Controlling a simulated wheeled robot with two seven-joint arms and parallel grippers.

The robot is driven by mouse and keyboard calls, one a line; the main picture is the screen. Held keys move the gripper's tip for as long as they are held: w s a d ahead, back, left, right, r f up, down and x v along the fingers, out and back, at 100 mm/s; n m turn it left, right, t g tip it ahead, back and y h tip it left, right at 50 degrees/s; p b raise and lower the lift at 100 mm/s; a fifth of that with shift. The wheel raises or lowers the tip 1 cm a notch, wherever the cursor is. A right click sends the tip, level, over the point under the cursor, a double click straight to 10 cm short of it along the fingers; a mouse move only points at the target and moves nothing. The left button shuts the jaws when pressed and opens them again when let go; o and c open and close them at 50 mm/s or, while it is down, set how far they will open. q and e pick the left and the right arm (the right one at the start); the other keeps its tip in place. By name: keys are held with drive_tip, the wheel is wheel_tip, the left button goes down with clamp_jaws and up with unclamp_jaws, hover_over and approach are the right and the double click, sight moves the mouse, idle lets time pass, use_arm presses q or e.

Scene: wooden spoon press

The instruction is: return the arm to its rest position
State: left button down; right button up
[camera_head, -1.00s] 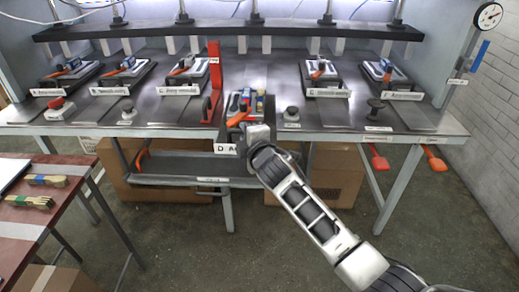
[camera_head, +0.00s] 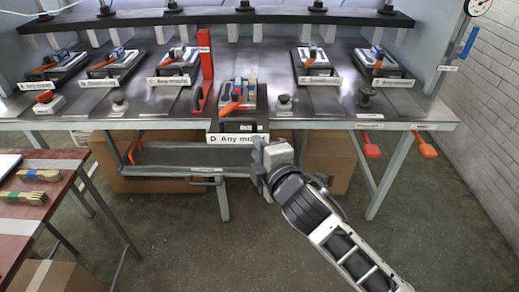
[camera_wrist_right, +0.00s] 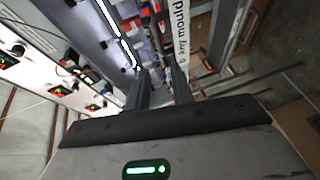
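My right arm reaches up from the bottom right of the head view, grey and white. Its gripper (camera_head: 260,148) is just in front of the bench's front edge, below the "D Any mould" station (camera_head: 238,128), and looks apart from it. In the right wrist view two dark fingers (camera_wrist_right: 160,82) stand apart with a gap and nothing held between them. The station's label also shows beyond the fingers in that view (camera_wrist_right: 188,35). My left arm and gripper are not in view.
The metal bench (camera_head: 330,103) carries several mould stations and a red upright (camera_head: 205,65). A brown table (camera_head: 22,215) with wooden spoons (camera_head: 38,175) stands at left. The floor (camera_head: 190,250) between is clear.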

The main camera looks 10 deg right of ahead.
drive_tip(key=s+d+f+m+g, duration=0.2)
drive_tip(key=s+d+f+m, duration=0.1)
drive_tip(key=s+f+m, duration=0.5)
drive_tip(key=s+d+f+m+g, duration=0.3)
drive_tip(key=s+f+m, duration=0.6)
drive_tip(key=s+f, duration=0.3)
drive_tip(key=shift+s+d+f+h, duration=0.2)
drive_tip(key=shift+s+h, duration=0.1)
drive_tip(key=shift+s, duration=0.75)
drive_tip(key=shift+a, duration=0.1)
